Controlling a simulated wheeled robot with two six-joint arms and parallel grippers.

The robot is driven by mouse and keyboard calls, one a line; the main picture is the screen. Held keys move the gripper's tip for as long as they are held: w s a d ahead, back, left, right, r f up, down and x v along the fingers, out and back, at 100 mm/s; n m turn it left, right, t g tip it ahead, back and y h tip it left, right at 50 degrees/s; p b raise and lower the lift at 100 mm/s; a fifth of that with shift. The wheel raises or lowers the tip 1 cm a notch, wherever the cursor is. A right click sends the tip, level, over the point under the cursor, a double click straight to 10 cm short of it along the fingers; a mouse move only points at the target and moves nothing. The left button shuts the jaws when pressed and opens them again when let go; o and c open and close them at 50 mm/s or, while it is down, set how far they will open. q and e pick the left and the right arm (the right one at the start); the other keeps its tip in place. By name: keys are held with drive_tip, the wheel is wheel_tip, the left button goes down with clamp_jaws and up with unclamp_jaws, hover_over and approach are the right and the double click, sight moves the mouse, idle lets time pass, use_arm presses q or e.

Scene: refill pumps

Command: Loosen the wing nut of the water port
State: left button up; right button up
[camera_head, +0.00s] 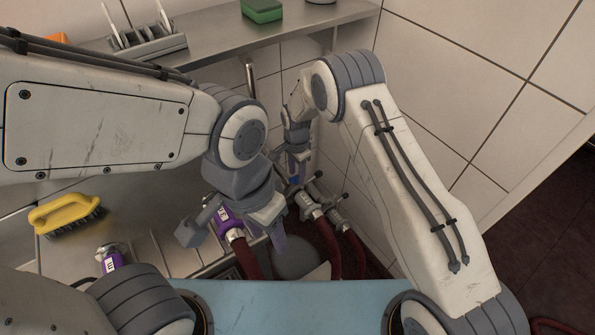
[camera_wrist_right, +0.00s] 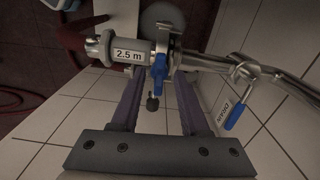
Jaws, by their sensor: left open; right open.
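A blue wing nut (camera_wrist_right: 158,72) sits on a metal clamp around a pipe coupling in the right wrist view. No label on it names the water port. My right gripper (camera_wrist_right: 160,88) is open, with its two fingers on either side of the wing nut; I cannot tell whether they touch it. In the head view my right gripper (camera_head: 296,170) points down near the wall, above the hose couplings (camera_head: 313,207).
Tiled wall (camera_head: 480,80) stands close on the right. A steel shelf (camera_head: 215,45) runs behind.

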drive_tip(key=shift+c, duration=0.3)
clamp_jaws()
drive_tip(key=shift+d, duration=0.15)
